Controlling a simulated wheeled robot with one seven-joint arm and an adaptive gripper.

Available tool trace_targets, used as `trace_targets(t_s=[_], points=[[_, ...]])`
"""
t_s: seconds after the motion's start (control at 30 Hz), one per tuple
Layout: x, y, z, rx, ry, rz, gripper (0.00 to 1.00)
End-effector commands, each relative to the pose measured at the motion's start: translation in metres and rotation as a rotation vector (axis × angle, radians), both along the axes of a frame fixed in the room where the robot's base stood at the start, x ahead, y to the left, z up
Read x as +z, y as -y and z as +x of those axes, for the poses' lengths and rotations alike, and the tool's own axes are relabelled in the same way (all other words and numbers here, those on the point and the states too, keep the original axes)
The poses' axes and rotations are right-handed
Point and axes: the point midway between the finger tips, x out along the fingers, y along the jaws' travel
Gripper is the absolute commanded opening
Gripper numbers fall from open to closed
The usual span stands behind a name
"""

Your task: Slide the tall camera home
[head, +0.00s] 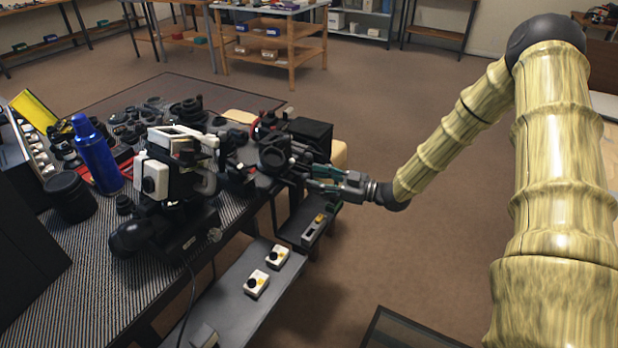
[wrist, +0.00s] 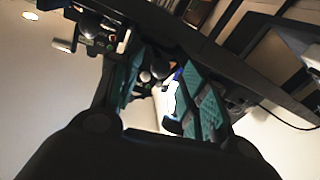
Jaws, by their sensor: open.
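My gripper (head: 312,172) reaches in from the right at the table's right edge, with its jaws open. Its teal pads show on both sides in the wrist view (wrist: 164,88), apart from each other. A dark camera-like body (head: 274,155) stands right by the fingertips; I cannot tell whether they touch it. A taller white and black camera-like device (head: 180,165) stands nearer on the table, left of my gripper. I cannot tell for sure which one is the tall camera. Between the pads in the wrist view, a white and blue shape (wrist: 172,95) and dark round parts show.
The striped worktable (head: 75,290) holds a blue bottle (head: 95,152), a black cylinder (head: 70,196) and several lenses. A lower shelf (head: 225,310) bears two white boxes with black knobs (head: 257,284).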

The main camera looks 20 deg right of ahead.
Motion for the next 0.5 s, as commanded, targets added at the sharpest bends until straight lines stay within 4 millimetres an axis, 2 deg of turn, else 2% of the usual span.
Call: trace_targets(t_s=[0.2,0.5], points=[[0.000,0.020,-0.018,0.000,0.000,0.000,0.44],[0.000,0.032,-0.029,0.000,0.000,0.001,0.44]])
